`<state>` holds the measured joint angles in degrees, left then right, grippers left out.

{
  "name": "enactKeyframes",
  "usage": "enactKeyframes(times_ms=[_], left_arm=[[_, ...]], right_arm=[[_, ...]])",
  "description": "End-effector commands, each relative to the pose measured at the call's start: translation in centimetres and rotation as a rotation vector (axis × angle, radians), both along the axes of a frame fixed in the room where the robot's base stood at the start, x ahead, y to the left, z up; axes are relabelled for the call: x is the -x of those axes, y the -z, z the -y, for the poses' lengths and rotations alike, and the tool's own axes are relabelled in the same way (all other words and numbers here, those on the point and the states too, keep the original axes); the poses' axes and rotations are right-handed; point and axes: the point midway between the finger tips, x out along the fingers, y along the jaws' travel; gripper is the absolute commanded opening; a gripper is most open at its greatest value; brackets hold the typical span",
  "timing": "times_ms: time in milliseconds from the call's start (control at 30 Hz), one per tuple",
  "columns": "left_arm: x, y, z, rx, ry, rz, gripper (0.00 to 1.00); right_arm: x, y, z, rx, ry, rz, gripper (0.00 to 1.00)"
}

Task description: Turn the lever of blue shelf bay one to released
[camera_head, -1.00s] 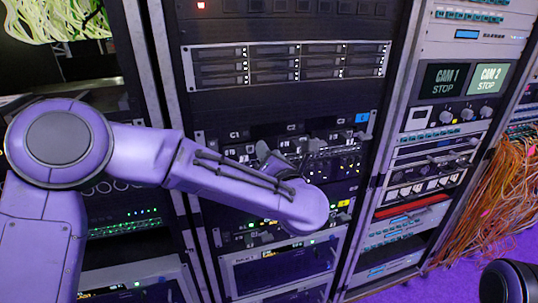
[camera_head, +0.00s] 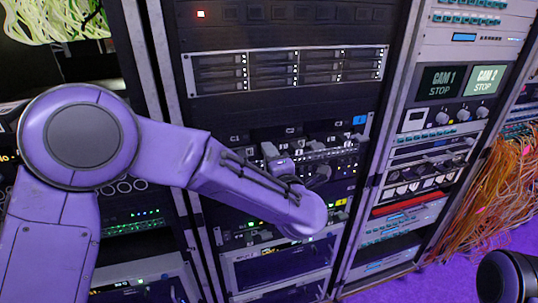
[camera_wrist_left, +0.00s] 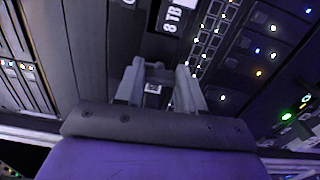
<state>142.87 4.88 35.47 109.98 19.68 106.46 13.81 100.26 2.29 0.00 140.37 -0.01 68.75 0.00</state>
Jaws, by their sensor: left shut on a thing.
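The shelf with the blue tag (camera_head: 360,120) sits mid-height in the dark rack, with a row of dark bays marked by small labels. My left gripper (camera_head: 277,152) is at this row, partly hidden by my own forearm. In the left wrist view its two fingers (camera_wrist_left: 162,86) are shut on a small dark piece with a pale mark, likely a bay lever (camera_wrist_left: 153,88). A dark drive front labelled 8TB (camera_wrist_left: 173,18) is just beyond the fingers. I cannot read the bay number or the lever's position. My right gripper does not show.
A grey drive shelf (camera_head: 290,68) is above, and lit equipment (camera_head: 280,265) is below. A rack with CAM 1 and CAM 2 screens (camera_head: 462,80) stands to the right, beside hanging orange cables (camera_head: 495,190). Purple floor (camera_head: 415,285) shows at lower right.

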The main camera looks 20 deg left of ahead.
Motion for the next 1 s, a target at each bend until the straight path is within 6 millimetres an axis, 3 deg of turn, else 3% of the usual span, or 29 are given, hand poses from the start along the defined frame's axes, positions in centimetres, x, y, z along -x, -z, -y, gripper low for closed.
enactKeyframes(times_ms=[700,733,800,1000], left_arm=[[0.06,0.22,0.01,-0.064,0.000,-0.047,0.08],[0.06,0.22,0.01,-0.064,0.000,-0.047,0.41],[0.04,0.21,0.01,-0.063,0.000,-0.046,0.64],[0.02,0.13,0.01,-0.062,0.000,-0.043,0.64]], right_arm=[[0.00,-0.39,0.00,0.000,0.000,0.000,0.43],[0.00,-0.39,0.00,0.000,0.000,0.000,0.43],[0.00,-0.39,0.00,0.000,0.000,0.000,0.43],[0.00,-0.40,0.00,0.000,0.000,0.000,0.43]])
